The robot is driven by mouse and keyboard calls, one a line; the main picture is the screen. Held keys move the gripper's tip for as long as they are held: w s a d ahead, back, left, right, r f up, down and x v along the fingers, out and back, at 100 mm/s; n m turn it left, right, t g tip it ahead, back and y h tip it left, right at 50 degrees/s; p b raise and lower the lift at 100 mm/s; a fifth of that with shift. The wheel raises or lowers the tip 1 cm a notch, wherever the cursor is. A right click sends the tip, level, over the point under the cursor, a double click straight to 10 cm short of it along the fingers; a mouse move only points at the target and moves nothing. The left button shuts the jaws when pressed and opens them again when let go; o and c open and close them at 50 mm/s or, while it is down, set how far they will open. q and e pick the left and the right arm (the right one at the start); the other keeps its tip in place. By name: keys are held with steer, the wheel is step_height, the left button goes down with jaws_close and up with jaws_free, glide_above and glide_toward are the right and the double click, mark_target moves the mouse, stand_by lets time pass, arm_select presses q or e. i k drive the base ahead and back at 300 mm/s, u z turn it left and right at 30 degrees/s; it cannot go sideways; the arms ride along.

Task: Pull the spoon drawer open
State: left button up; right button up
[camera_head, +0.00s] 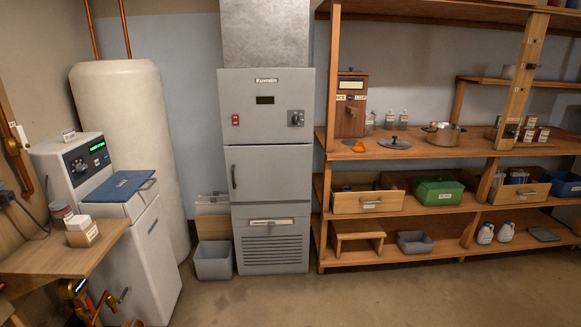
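Two wooden drawers with front handles sit on the middle level of the wooden shelving. The left drawer (368,202) has a metal handle and a small pale label, and some of its inside shows above the front. The labels are too small to read, so I cannot tell which one is the spoon drawer. No spoon can be made out. Neither of my grippers is in view.
A green box (437,190) stands between the drawers. A pot (442,134) and a lid (394,143) are on the shelf above; a wooden stool (358,237) is below. A grey cabinet (268,170) stands left of the shelving. The floor (350,297) in front is clear.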

mark_target(362, 199)
steer(key=i, duration=1.3)
steer(key=z, duration=2.3)
steer(key=i, duration=2.1)
steer(key=u, duration=1)
